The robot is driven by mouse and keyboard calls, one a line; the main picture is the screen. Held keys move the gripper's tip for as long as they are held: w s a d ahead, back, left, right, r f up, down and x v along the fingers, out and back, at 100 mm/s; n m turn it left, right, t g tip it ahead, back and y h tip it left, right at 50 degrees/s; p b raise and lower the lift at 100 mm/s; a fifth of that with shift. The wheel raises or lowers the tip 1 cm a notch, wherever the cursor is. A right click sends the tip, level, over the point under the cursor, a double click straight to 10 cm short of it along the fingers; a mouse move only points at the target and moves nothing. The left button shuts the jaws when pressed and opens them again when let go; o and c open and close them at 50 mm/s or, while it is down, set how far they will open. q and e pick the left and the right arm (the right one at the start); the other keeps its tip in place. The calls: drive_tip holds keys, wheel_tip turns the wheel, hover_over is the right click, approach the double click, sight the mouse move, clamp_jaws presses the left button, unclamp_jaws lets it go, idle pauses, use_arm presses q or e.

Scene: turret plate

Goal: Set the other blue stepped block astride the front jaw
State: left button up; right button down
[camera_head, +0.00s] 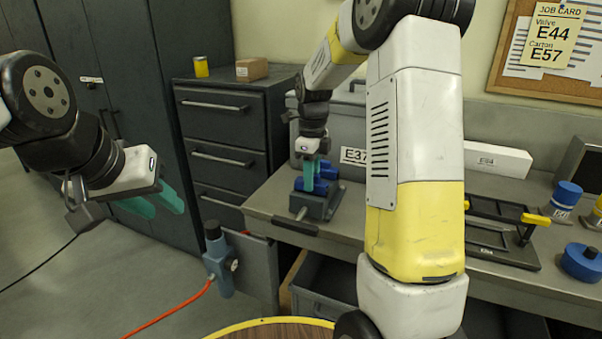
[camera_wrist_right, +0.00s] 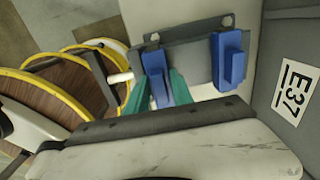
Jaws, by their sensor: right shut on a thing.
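A grey vise (camera_head: 318,206) sits on the bench near its left end. It also shows in the right wrist view (camera_wrist_right: 190,62). One blue stepped block (camera_wrist_right: 229,60) sits on the vise's rear jaw; the head view shows part of it (camera_head: 328,171). My right gripper (camera_wrist_right: 160,92) is shut on the other blue stepped block (camera_wrist_right: 155,72), at the front jaw, on the side of the pale screw handle. Its teal fingers (camera_head: 314,176) point down. Whether this block touches the jaw, I cannot tell. My left gripper (camera_head: 152,203) is open and empty, away from the bench.
A drawer cabinet (camera_head: 225,130) stands at left. My right arm hides the bench's middle.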

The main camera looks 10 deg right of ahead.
drive_tip(key=shift+f, duration=0.3)
idle(0.5)
drive_tip(key=c, duration=1)
unclamp_jaws()
drive_tip(key=shift+c, duration=0.2)
drive_tip(key=shift+r, duration=0.15)
wheel_tip(320, 180, up, 8)
drive_tip(key=shift+f, duration=0.25)
drive_tip(key=shift+r, duration=0.1)
